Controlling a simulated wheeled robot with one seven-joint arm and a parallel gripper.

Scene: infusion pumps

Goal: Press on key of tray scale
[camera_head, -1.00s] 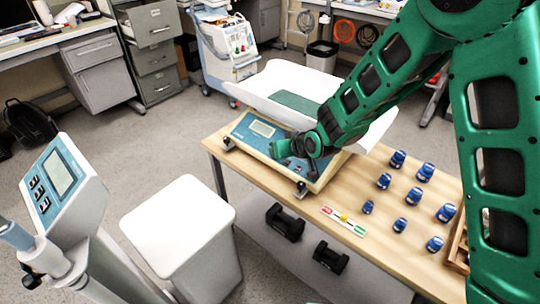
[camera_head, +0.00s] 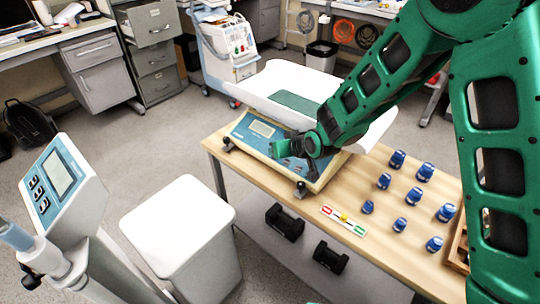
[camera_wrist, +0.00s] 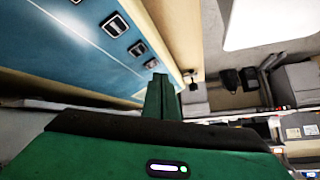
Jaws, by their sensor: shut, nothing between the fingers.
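The tray scale stands on the wooden table, with a white tray on top and a blue front panel (camera_head: 241,132) with a small display (camera_head: 262,129). In the wrist view, its blue panel (camera_wrist: 70,55) fills the upper left, with a row of dark square keys with pale frames (camera_wrist: 115,25), (camera_wrist: 138,48). My gripper (camera_head: 279,149) is at the right part of the panel and hides keys there. Its closed green fingers (camera_wrist: 160,90) hold nothing. Their tips are close to the lowest visible key (camera_wrist: 152,63); I cannot tell whether they touch it.
Several blue weights (camera_head: 384,181) stand on the table (camera_head: 335,190) to the right of the scale. A red, yellow and green strip (camera_head: 343,220) lies near the front edge. A white bin (camera_head: 185,225) and another display unit (camera_head: 60,180) stand to the left.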

